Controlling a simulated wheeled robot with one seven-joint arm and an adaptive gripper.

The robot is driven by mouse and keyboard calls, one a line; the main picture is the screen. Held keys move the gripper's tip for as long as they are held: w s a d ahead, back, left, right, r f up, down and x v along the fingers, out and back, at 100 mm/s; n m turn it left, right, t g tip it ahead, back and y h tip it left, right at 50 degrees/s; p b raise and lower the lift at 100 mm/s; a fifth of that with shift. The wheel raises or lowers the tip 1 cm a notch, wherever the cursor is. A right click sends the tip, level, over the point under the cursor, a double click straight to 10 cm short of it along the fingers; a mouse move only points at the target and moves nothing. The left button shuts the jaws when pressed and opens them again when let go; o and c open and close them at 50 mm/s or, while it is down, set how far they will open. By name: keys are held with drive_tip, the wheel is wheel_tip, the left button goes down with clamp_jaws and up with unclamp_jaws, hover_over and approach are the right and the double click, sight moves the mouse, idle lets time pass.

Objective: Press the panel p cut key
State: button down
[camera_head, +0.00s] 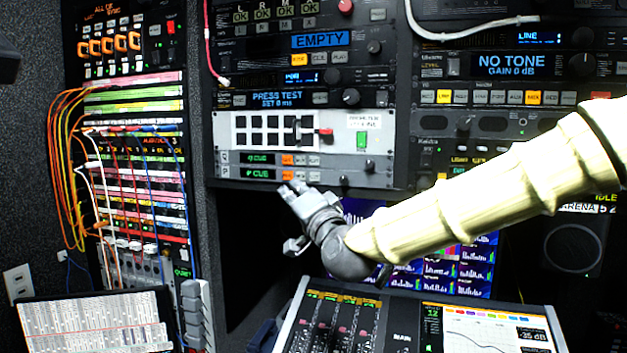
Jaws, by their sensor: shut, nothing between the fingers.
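A light grey rack unit (222,130) carries two narrow strips at its foot, each with a green-lettered display and a lit orange key. The lower strip's display (262,174) seems to read "P CUE"; its orange key (287,175) sits to the right of it, with small grey keys beside it. The upper strip has a like display (262,159) and orange key (287,160). The key lettering is too small to read, so I cannot tell which is the cut key. My gripper (292,188) is shut and empty, its tips just below the lower orange key; contact cannot be told.
A patch bay (130,200) with hanging orange and white cables stands at the left. A mixing console (300,310) lies below my arm, with blue meter screens (365,208) behind it. More rack units (500,65) fill the upper right.

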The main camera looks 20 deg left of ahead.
drive_tip(key=w+p, duration=0.1)
drive_tip(key=w, duration=0.3)
drive_tip(key=w+p, duration=0.1)
drive_tip(key=w, duration=0.4)
drive_tip(key=shift+d+f, duration=0.1)
drive_tip(key=shift+d, duration=0.1)
drive_tip(key=shift+w+b, duration=0.4)
drive_tip(key=shift+w, duration=0.35)
idle(2.2)
drive_tip(key=shift+s, duration=0.15)
drive_tip(key=shift+s+b, duration=0.35)
drive_tip(key=shift+s, duration=0.25)
idle(0.4)
drive_tip(key=shift+s+a+b, duration=0.15)
drive_tip(key=shift+s+b, duration=0.7)
drive_tip(key=shift+s, duration=1.65)
